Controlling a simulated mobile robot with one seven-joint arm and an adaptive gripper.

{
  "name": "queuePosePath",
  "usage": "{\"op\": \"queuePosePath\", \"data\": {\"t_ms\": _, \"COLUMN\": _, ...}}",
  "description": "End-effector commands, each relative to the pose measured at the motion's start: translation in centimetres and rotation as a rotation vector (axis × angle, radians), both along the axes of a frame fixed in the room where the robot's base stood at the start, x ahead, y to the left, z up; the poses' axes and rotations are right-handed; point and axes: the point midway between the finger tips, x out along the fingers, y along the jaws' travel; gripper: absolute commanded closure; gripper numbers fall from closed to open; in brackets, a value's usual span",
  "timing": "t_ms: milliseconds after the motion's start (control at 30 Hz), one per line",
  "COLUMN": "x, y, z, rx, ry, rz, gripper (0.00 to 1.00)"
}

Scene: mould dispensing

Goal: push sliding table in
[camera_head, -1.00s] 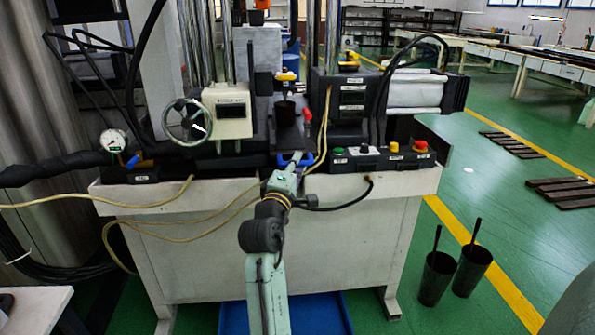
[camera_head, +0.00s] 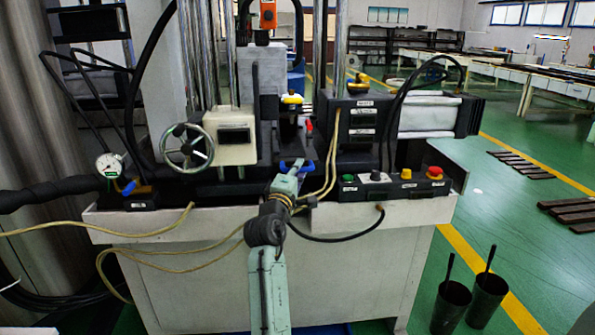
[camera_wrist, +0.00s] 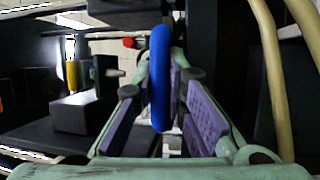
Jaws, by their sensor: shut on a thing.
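The sliding table (camera_head: 288,140) is a dark slide in the middle of the machine, between the white box with the handwheel and the dark labelled block. Its blue handle (camera_head: 304,165) shows at the front edge, partly hidden behind my arm. In the wrist view the blue handle (camera_wrist: 160,75) stands upright between the two purple-padded fingers. My gripper (camera_head: 290,165) is at the handle, and in the wrist view my gripper (camera_wrist: 163,90) is shut on it. How far the table sits in its guide is hard to tell.
A control panel (camera_head: 392,186) with green and red buttons is right of my arm. A handwheel (camera_head: 187,147) and a gauge (camera_head: 109,166) are left. Tan hoses (camera_head: 331,150) hang close beside the handle. Two black buckets (camera_head: 450,306) stand on the floor at right.

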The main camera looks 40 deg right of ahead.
Motion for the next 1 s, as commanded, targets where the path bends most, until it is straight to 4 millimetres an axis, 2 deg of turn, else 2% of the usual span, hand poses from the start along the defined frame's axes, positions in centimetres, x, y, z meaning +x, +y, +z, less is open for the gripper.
{"op": "queuePosePath", "data": {"t_ms": 167, "x": 0.2, "y": 0.1, "z": 0.3, "rx": -0.005, "ry": -0.001, "rz": 0.005, "gripper": 1.0}}
{"op": "queuePosePath", "data": {"t_ms": 200, "x": 0.2, "y": 0.1, "z": 0.3, "rx": -0.006, "ry": -0.002, "rz": 0.005, "gripper": 0.86}}
{"op": "queuePosePath", "data": {"t_ms": 500, "x": 0.1, "y": 0.1, "z": 0.2, "rx": -0.003, "ry": -0.001, "rz": 0.004, "gripper": 0.67}}
{"op": "queuePosePath", "data": {"t_ms": 833, "x": -0.1, "y": 0.3, "z": 0.0, "rx": -0.002, "ry": -0.001, "rz": 0.003, "gripper": 0.67}}
{"op": "queuePosePath", "data": {"t_ms": 1000, "x": -1.3, "y": 2.2, "z": -0.4, "rx": -0.002, "ry": -0.002, "rz": 0.004, "gripper": 0.67}}
